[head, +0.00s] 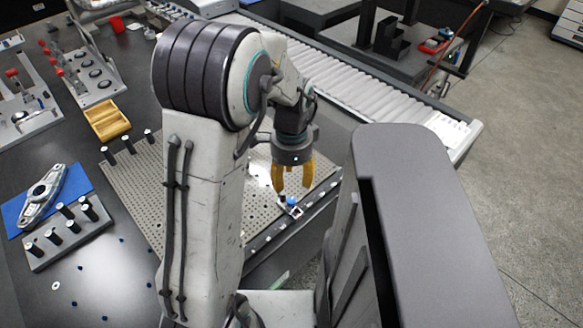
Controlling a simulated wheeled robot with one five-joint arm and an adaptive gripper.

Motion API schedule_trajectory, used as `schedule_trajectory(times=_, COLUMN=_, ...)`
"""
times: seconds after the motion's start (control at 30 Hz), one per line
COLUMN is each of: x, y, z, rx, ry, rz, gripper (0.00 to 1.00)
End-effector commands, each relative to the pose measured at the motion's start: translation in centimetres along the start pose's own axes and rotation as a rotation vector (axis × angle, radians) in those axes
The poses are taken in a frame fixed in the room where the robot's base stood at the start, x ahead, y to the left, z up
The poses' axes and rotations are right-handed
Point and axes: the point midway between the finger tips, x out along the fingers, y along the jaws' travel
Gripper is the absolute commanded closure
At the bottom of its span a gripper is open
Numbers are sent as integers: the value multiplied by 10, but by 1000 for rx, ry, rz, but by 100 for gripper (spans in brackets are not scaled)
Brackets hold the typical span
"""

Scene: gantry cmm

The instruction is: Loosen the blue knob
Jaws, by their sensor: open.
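The small blue knob (292,201) is in the head view, near the front right edge of the perforated plate, by a small white-and-dark fitting (293,210). My gripper (292,190) points down with its yellow fingers apart, just above or around the knob. The fingers look empty. I cannot tell whether a finger touches the knob. My arm hides part of the plate to the left.
The perforated plate (142,180) lies on a dark table. A roller conveyor (365,85) runs behind it. A yellow wooden tray (107,119), a metal part on a blue mat (18,213) and a block with several pegs (45,262) are at left.

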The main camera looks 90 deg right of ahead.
Motion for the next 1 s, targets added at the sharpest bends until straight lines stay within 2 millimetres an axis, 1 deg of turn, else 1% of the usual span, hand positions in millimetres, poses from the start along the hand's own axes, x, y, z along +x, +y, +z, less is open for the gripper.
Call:
schedule_trajectory(times=0.03, x=-7, y=0, z=0, rx=0, ry=1, rz=-2, gripper=51)
schedule_trajectory(times=0.1, x=-15, y=-1, z=0, rx=0, ry=1, rz=-3, gripper=51)
schedule_trajectory(times=0.33, x=-30, y=0, z=0, rx=0, ry=0, rz=0, gripper=51)
schedule_trajectory(times=0.67, x=-32, y=0, z=0, rx=0, ry=0, rz=1, gripper=51)
schedule_trajectory(times=0.7, x=-32, y=0, z=0, rx=0, ry=0, rz=1, gripper=49)
schedule_trajectory(times=0.73, x=-32, y=0, z=0, rx=-1, ry=-1, rz=1, gripper=51)
schedule_trajectory(times=0.8, x=-32, y=0, z=0, rx=-12, ry=-1, rz=2, gripper=51)
schedule_trajectory(times=0.87, x=-31, y=1, z=0, rx=-38, ry=-2, rz=3, gripper=51)
schedule_trajectory(times=1.0, x=-29, y=5, z=3, rx=-174, ry=-8, rz=12, gripper=51)
